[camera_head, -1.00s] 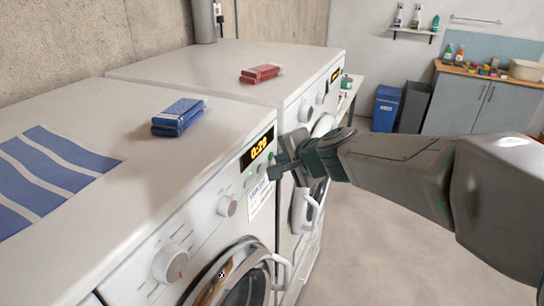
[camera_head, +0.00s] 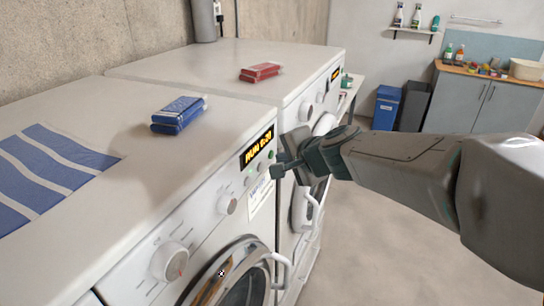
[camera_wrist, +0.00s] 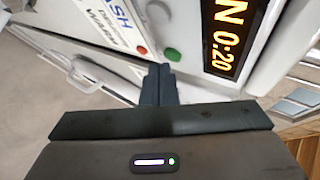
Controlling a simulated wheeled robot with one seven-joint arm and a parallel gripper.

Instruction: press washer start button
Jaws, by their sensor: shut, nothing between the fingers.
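The white washer (camera_head: 150,215) in the foreground has a control panel with dials, small buttons and a lit display (camera_head: 257,148). The display shows orange text that appears to read RUN 0:20; its end, "N 0:20", is clear in the wrist view (camera_wrist: 228,38). A green button (camera_head: 271,154) sits below the display; it also shows in the wrist view (camera_wrist: 172,54), with a smaller red one (camera_wrist: 142,51) beside it. My gripper (camera_head: 274,172) is shut and empty, its fingertips (camera_wrist: 158,70) at the panel just short of the green button in the picture. I cannot tell if they touch.
A second white machine (camera_head: 230,60) stands behind, with a red pack (camera_head: 260,72) on top. A blue pack (camera_head: 178,114) and striped cloth (camera_head: 50,170) lie on the near washer. The open floor (camera_head: 375,235) is to the right.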

